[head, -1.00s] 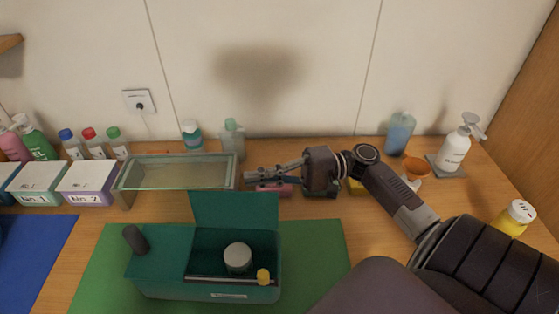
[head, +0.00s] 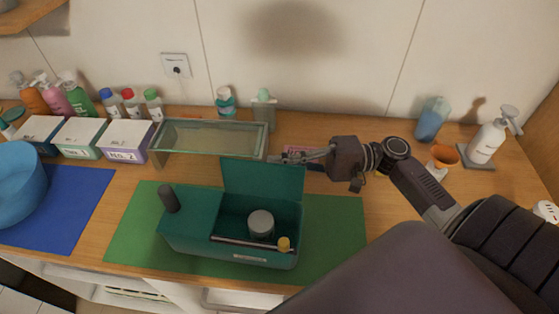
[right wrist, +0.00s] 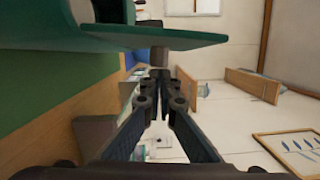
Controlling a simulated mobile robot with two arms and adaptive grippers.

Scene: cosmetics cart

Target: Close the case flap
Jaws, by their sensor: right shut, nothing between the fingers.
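The teal case (head: 190,232) stands on the green mat (head: 335,230). Its flap (head: 262,180) is raised upright at the back of the open right-hand compartment. Inside are a grey round jar (head: 261,222), a thin rod (head: 245,243) and a small yellow-topped item (head: 284,243). My right gripper (head: 285,158) is shut and empty, behind the flap near its upper right edge. In the right wrist view the shut fingers (right wrist: 158,80) point along the teal flap (right wrist: 140,37), which crosses the top of the picture; I cannot tell if they touch. My left gripper is not in view.
A glass-topped stand (head: 165,157) is behind the case. Labelled boxes (head: 122,142) and bottles line the left back. A pump bottle (head: 487,142), a blue bottle (head: 432,120) and an orange cup (head: 444,157) stand at right.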

